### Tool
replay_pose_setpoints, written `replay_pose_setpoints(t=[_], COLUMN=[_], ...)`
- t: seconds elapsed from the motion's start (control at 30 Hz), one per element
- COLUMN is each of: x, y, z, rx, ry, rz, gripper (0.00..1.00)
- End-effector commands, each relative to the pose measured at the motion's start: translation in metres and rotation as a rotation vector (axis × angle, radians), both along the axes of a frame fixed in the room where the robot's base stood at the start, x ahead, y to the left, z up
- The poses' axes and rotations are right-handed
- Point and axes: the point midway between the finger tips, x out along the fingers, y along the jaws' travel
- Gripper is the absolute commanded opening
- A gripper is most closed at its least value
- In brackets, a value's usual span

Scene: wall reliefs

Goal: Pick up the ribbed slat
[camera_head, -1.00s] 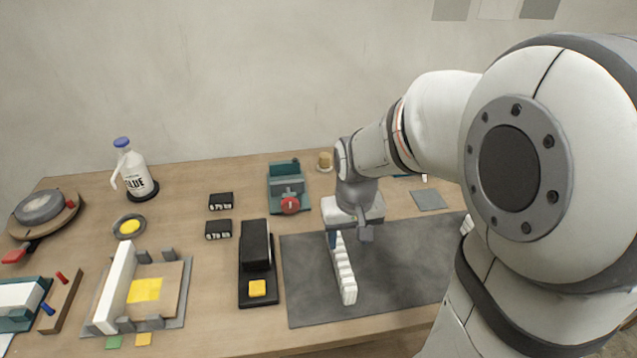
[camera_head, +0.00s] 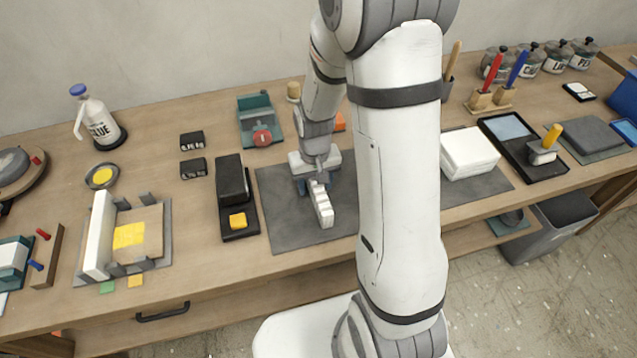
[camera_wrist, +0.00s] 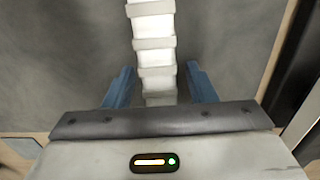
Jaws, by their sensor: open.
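The ribbed slat (camera_head: 322,207) is a white bar with raised cross ribs. It lies on the dark grey mat (camera_head: 285,228) on the workbench. In the wrist view the slat (camera_wrist: 153,45) runs down from the top edge, and its near end passes between my two blue fingers. My gripper (camera_head: 314,190) is low over the slat's far end. In the wrist view my gripper (camera_wrist: 159,85) is open, with a gap on each side of the slat. The slat's nearest end is hidden by the gripper body.
Left of the mat stands a black block on a base with a yellow button (camera_head: 238,220). A teal device (camera_head: 258,118) with a red knob is behind. A white stack (camera_head: 469,152) and a black tray (camera_head: 522,150) lie right. My arm hides the mat's right part.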

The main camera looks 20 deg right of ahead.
Motion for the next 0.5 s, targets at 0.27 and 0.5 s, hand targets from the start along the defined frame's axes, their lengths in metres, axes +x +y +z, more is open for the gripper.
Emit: replay_pose_setpoints(t=[0.27, 0.5], x=[-0.0001, -0.0001], y=[0.0002, 0.0004], z=[-0.0040, -0.0038], rx=[0.000, 0.000], ry=[-0.001, -0.001], rz=[0.000, 0.001], gripper=[0.51, 0.33])
